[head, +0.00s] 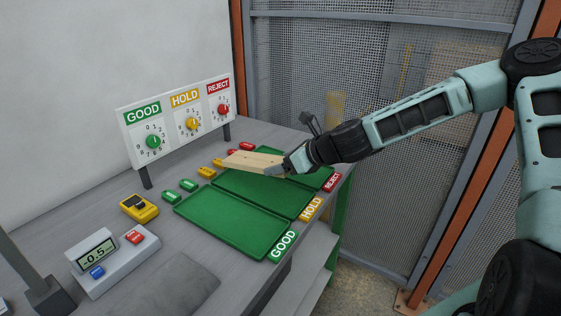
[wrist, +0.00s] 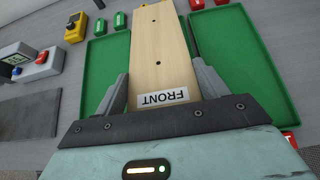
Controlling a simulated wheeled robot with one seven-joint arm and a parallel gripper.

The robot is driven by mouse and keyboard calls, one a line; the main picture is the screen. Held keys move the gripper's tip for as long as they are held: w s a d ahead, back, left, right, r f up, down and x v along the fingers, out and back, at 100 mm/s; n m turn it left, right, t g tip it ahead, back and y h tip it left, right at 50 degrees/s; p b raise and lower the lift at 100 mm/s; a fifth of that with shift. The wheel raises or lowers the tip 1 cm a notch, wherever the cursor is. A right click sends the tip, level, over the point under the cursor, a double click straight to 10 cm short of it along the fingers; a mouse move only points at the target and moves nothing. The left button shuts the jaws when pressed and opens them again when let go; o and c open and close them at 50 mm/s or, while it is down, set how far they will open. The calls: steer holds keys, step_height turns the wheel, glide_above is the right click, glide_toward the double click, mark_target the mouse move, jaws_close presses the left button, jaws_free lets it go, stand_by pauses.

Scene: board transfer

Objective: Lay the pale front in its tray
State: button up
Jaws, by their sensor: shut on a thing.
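The pale front (head: 253,162) is a light wooden board, held above the green trays in the head view. In the wrist view the board (wrist: 158,60) runs away from my gripper, with a FRONT label at its near end. My gripper (head: 280,169) is shut on the near end of the board; its fingers (wrist: 160,80) lie on either side of it in the wrist view. The GOOD tray (head: 235,222) is empty. The HOLD tray (head: 262,190) is partly under the board. The REJECT tray (head: 312,181) is partly hidden by my gripper.
A sign panel (head: 145,118) with GOOD, HOLD and REJECT dials stands at the back. A yellow device (head: 139,208) and a display box showing -0.5 (head: 100,255) sit at the left. Small green, yellow and red blocks line the trays' far ends. A mesh fence stands behind.

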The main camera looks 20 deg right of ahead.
steer(key=shift+f+b, duration=2.55)
steer(key=shift+f, duration=0.45)
steer(key=shift+f, duration=0.15)
steer(key=o, duration=1.3)
steer(key=c, duration=1.2)
steer(key=shift+s+d, duration=0.1)
steer(key=shift+s, duration=0.05)
steer(key=shift+s+d+p, duration=0.4)
steer(key=shift+s+d, duration=0.4)
steer(key=shift+s, duration=0.3)
